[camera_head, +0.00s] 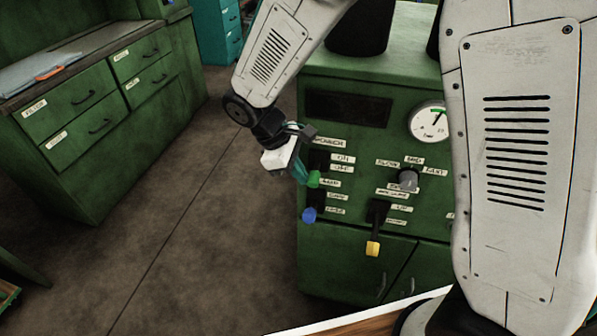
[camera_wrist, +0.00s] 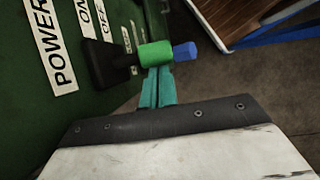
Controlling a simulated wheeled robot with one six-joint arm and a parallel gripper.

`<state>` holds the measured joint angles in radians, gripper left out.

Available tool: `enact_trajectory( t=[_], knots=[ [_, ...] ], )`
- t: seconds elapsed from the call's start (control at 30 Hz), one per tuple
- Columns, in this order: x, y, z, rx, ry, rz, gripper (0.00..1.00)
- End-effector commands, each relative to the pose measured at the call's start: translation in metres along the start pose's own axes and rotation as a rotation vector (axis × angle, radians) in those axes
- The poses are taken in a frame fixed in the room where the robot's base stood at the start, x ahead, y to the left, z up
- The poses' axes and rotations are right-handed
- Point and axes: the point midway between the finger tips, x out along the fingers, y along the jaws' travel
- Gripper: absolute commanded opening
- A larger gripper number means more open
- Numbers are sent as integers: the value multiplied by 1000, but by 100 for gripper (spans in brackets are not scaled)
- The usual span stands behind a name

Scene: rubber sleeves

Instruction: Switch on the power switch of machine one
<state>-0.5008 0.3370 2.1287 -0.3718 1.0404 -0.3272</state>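The power switch is a black lever with a green handle (camera_head: 314,179) on the front of a green machine (camera_head: 348,72). In the head view the handle is at the height of the lower labels, below the ON and OFF labels. The handle also shows in the wrist view (camera_wrist: 155,54), beside the POWER, ON and OFF labels. My gripper (camera_head: 303,174) is at the handle, coming from the upper left. Its teal fingers (camera_wrist: 157,88) look shut together, and the handle lies across them, hiding part of them. I cannot tell whether they touch it.
A blue-ended lever (camera_head: 309,215) is just below the green handle. A grey knob (camera_head: 407,180), a yellow-ended lever (camera_head: 372,248) and a gauge (camera_head: 428,122) are to the right. Green drawers (camera_head: 95,110) stand at the left, with open floor between.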

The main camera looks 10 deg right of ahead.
Motion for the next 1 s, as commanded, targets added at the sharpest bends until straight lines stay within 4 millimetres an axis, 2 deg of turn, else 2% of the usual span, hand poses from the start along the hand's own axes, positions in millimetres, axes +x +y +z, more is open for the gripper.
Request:
enact_trajectory(
  t=[0.63,1.0],
  knots=[
    [0,0,2,0,-5,-2,0],
    [-12,1,8,1,-5,-1,0]
  ],
)
